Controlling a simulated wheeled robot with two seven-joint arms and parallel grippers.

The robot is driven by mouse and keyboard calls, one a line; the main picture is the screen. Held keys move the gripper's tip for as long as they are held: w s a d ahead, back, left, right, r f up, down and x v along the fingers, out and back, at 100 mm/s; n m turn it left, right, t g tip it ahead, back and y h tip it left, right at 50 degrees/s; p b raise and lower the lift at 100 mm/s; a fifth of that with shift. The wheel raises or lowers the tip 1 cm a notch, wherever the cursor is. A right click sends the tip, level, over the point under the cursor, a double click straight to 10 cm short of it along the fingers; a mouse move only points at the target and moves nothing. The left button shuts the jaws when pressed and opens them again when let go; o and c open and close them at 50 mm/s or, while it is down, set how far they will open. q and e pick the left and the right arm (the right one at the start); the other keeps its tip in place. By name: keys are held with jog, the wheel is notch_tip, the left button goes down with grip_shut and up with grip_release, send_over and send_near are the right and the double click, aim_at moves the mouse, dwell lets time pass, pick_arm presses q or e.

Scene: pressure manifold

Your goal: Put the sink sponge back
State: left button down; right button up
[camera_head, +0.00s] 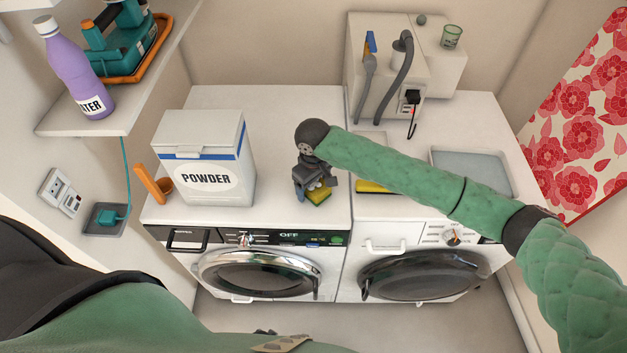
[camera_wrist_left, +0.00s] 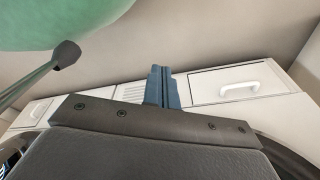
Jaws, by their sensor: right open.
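A small yellow sponge (camera_head: 319,195) lies on top of the left washing machine, near its front right edge. My right gripper (camera_head: 316,186) is open right at it, above and partly over its far side; whether the fingers touch it I cannot tell. A second yellow item (camera_head: 373,187) shows on the right machine, partly hidden under my right arm. A shallow grey-blue basin (camera_head: 470,172) is set in the right machine's top. My left gripper (camera_wrist_left: 162,87) shows in the left wrist view, its fingers together with nothing visible between them.
A white powder box (camera_head: 203,160) and an orange scoop (camera_head: 152,184) stand left of the sponge. A box with grey hoses (camera_head: 390,70) stands behind. A shelf at left holds a purple bottle (camera_head: 75,70). The left machine's back top is clear.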

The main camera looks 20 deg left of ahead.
jog(key=shift+r, duration=0.15)
jog(key=shift+r+b, duration=0.3)
notch_tip(320, 180, up, 10)
jog(key=b, duration=0.3)
jog(key=shift+b, duration=0.35)
pick_arm(q)
jog(key=w+d+r, duration=0.3)
jog(key=w+r, duration=0.1)
jog(key=r, duration=0.4)
jog(key=shift+w+d, duration=0.3)
jog(key=shift+d, duration=0.1)
pick_arm(e)
jog(key=shift+r, duration=0.55)
